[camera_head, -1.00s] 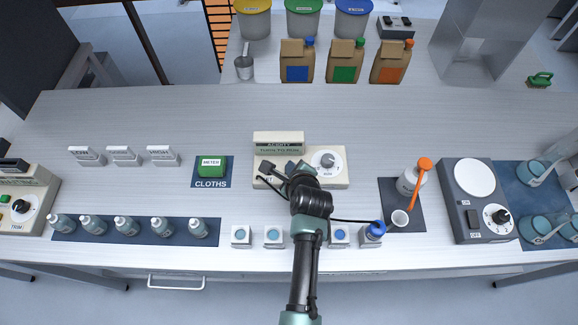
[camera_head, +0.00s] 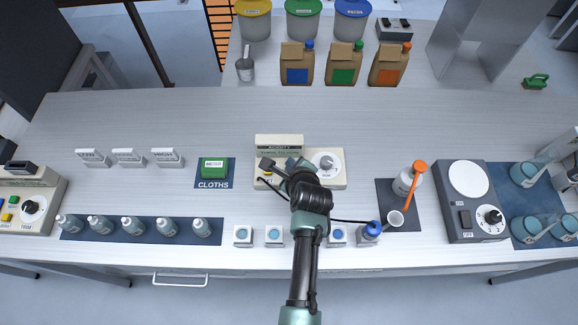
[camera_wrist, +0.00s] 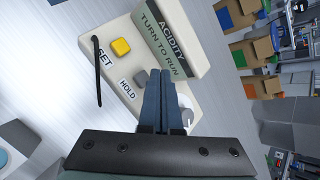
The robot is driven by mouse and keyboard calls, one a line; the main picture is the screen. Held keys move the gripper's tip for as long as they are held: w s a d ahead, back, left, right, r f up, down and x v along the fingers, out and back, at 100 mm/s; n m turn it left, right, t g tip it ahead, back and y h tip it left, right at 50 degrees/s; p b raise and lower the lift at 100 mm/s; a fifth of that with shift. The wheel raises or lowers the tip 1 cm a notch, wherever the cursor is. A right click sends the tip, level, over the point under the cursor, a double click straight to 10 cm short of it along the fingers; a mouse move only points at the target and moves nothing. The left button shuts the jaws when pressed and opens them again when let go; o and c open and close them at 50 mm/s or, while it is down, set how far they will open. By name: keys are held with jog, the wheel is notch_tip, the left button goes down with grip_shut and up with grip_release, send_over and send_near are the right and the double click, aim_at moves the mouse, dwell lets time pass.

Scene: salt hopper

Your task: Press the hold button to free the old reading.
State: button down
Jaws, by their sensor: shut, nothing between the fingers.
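The cream acidity meter (camera_head: 334,182) stands mid-bench in the head view; its sign reads "ACIDITY TURN TO RUN". In the wrist view the meter (camera_wrist: 119,57) shows a yellow button (camera_wrist: 121,47) by the SET label and a grey button (camera_wrist: 140,77) by the HOLD label. My gripper (camera_head: 293,163) is over the meter in the head view. In the wrist view its fingers (camera_wrist: 160,72) are shut and empty, right beside the grey hold button. I cannot tell whether they touch the meter.
A green box (camera_head: 213,167) on the cloths mat is left of the meter. A white bottle (camera_head: 404,182) and a stirrer unit (camera_head: 467,215) are to the right. A dark cable (camera_wrist: 97,72) runs by the SET label.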

notch_tip(320, 180, up, 4)
jog(key=p, duration=0.3)
dwell(0.8)
jog(key=w+r+n+t+b, duration=0.2)
jog(key=r+n+t, duration=0.15)
jog(key=r, duration=0.85)
jog(key=w+r+n+t+h+b, duration=0.1)
jog(key=w+r+n+t, duration=0.3)
jog(key=r, duration=0.8)
jog(key=w+r+n+t+b, duration=0.15)
jog(key=r+n, duration=0.45)
jog(key=r, duration=0.6)
jog(key=s+r+n+t+h+b, duration=0.1)
jog(key=s+r+n+t+b, duration=0.3)
jog(key=s+r, duration=1.7)
notch_tip(320, 180, up, 4)
jog(key=n+t, duration=0.5)
jog(key=n, duration=0.2)
jog(key=shift+a+b, duration=0.25)
jog(key=shift+b, duration=0.05)
